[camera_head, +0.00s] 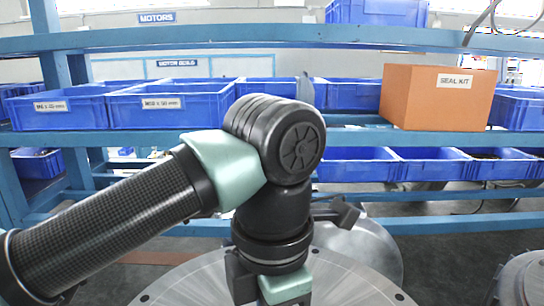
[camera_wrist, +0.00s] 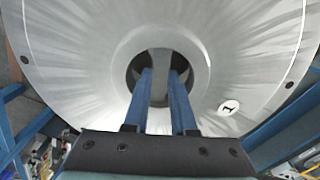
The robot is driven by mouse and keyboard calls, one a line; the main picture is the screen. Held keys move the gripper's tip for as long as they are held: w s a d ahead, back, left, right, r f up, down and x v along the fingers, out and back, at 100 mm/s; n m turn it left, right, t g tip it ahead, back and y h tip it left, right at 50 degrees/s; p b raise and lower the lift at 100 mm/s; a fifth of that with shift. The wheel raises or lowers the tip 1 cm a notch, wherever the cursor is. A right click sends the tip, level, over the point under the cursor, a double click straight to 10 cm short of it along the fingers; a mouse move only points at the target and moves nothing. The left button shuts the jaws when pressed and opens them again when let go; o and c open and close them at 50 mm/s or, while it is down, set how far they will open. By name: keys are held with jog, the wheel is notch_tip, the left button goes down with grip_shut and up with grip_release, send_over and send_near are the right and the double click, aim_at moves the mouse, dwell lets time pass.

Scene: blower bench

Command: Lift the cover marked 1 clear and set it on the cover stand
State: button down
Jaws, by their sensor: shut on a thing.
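The cover marked 1 (camera_wrist: 255,55) is a large round silver disc with small dark holes near its rim and a white label reading 1 (camera_wrist: 229,107). It fills most of the wrist view. My gripper (camera_wrist: 160,78) is shut on a grey bar (camera_wrist: 159,62) at the dark centre opening of the cover, with one blue finger on each side. In the head view the cover (camera_head: 340,285) shows at the bottom, beneath my gripper (camera_head: 268,292), whose fingertips are cut off by the frame. Whether the cover is resting or lifted I cannot tell. I cannot identify the cover stand.
A blue shelf rack (camera_head: 440,225) with blue bins (camera_head: 160,105) and an orange SEAL KIT box (camera_head: 437,97) stands behind. Another round grey metal part (camera_head: 375,255) is behind the cover. A grey flanged part (camera_head: 525,280) is at the lower right.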

jog(key=shift+r+p, duration=0.6)
jog(key=shift+r, duration=0.55)
jog(key=shift+b, duration=0.75)
dwell(1.0)
